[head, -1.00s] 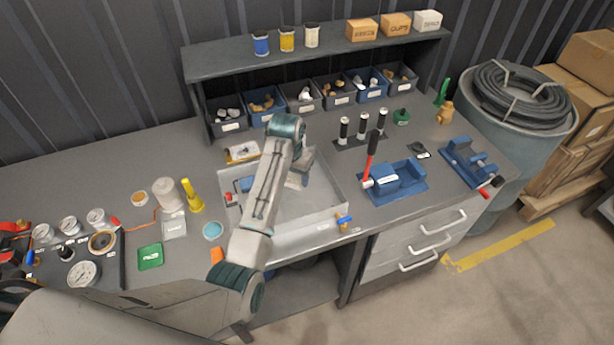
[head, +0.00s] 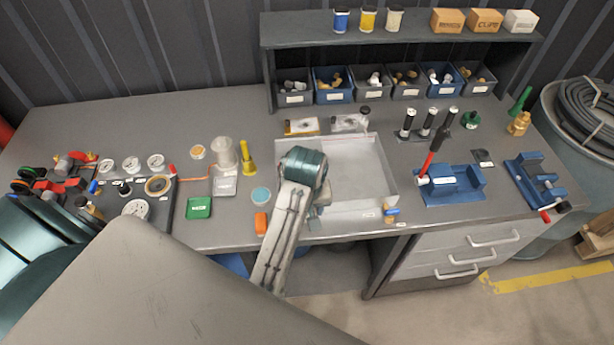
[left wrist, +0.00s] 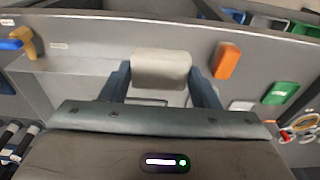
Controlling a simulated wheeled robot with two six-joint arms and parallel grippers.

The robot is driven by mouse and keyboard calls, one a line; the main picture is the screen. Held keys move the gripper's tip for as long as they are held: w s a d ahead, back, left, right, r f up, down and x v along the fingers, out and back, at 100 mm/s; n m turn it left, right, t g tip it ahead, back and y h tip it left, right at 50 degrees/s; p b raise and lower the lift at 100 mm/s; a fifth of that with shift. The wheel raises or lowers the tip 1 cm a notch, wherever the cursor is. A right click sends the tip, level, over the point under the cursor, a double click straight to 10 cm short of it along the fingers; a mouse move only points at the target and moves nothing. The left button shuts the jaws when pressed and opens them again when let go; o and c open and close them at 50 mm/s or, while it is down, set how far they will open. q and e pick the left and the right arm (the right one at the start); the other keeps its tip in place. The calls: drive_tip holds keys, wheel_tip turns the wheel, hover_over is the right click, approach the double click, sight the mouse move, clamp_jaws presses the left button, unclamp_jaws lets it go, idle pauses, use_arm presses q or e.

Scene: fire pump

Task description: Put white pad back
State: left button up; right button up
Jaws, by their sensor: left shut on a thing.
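The white pad (left wrist: 160,68) is an off-white block with rounded edges. In the left wrist view it sits between the two dark blue fingers of my left gripper (left wrist: 161,78), which is shut on it. In the head view my left arm reaches over the left part of the grey metal tray (head: 362,165). The wrist hides most of the gripper there, and the pad cannot be made out. In the left wrist view the tray's front edge lies beyond the pad. I cannot tell whether the pad touches anything below. My right gripper is not in view.
An orange block (head: 261,223) and a blue-handled brass valve (head: 391,211) lie near the bench's front edge, either side of my forearm. A red-handled blue fixture (head: 452,184) stands right of the tray. Gauges (head: 135,208) lie left. The tray's visible right part is clear.

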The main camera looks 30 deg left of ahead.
use_arm(q)
drive_tip(key=w+a, duration=0.1)
drive_tip(key=w, duration=0.1)
drive_tip(key=w+a+f+b, duration=0.1)
drive_tip(key=w, duration=0.2)
drive_tip(key=w+a+b, duration=0.1)
drive_tip(key=w+a, duration=0.1)
drive_tip(key=w, duration=0.1)
drive_tip(key=shift+w+f, duration=0.15)
drive_tip(key=w, duration=0.1)
drive_tip(key=w+a, duration=0.2)
drive_tip(key=w, duration=0.1)
drive_tip(key=shift+w, duration=0.1)
drive_tip(key=shift+w+a+p, duration=0.2)
drive_tip(key=shift+w+p, duration=0.25)
wheel_tip(320, 180, down, 3)
drive_tip(key=shift+w+p, duration=0.15)
drive_tip(key=shift+p, duration=0.95)
drive_tip(key=shift+f, duration=0.3)
drive_tip(key=shift+f, duration=0.15)
drive_tip(key=o, duration=1)
drive_tip(key=shift+c, duration=0.2)
